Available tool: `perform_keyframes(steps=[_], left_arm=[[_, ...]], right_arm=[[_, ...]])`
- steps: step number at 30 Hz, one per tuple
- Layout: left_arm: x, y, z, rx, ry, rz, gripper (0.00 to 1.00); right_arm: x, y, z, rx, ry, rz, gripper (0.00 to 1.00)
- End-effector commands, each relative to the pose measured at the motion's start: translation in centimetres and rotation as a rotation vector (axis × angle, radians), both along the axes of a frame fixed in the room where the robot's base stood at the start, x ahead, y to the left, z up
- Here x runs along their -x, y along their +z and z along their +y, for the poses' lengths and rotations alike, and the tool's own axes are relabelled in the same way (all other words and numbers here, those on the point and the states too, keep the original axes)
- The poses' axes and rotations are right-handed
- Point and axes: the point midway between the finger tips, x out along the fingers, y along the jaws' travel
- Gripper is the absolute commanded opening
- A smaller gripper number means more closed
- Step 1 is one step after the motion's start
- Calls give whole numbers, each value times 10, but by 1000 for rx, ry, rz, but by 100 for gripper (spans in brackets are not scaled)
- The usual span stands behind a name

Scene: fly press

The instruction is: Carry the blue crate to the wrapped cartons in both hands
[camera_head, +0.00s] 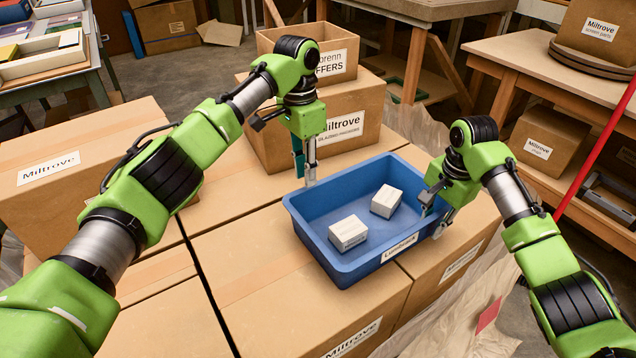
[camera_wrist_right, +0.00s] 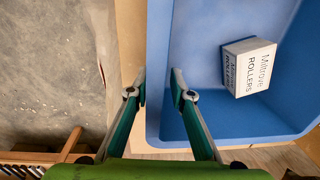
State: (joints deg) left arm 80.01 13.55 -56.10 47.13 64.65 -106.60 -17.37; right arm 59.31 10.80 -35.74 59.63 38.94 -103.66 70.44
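The blue crate (camera_head: 318,245) is over the wrapped cartons (camera_head: 310,310), level, near their right-hand side. I cannot tell whether its base touches them. Two small white boxes, one nearer (camera_head: 348,233) and one farther (camera_head: 386,201), lie inside. My left gripper (camera_head: 305,175) is at the crate's far-left rim, its fingers close together across the wall. My right gripper (camera_head: 436,215) is at the right rim. In the right wrist view its fingers (camera_wrist_right: 158,85) lie either side of the crate wall, close against it, with one box (camera_wrist_right: 250,68) inside.
A labelled carton (camera_head: 60,175) stands at the left, and a carton with an open one (camera_head: 340,120) on it behind the crate. Wooden benches (camera_head: 530,75) stand at the back right. Loose clear wrap (camera_head: 470,310) hangs at the right edge. A red pole (camera_head: 597,150) rises at far right.

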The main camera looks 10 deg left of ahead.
Motion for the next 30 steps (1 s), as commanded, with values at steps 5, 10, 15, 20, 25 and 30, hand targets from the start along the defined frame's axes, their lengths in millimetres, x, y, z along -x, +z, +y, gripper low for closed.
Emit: perform_keyframes(steps=[5,10,15,20,25,30], left_arm=[[0,0,0,0,0,0,21],[0,0,0,0,0,0,21],[0,0,0,0,0,0,21],[0,-1,0,0,0,0,21],[0,-1,0,0,0,0,21],[0,0,0,0,0,0,21]], right_arm=[[0,37,-2,-2,1,-6,21],[3,73,-3,-1,1,-5,21],[4,99,-6,1,-1,-6,21],[5,108,-6,1,0,-2,21],[5,109,-6,-1,0,-1,21],[5,110,-6,0,0,-1,21]])
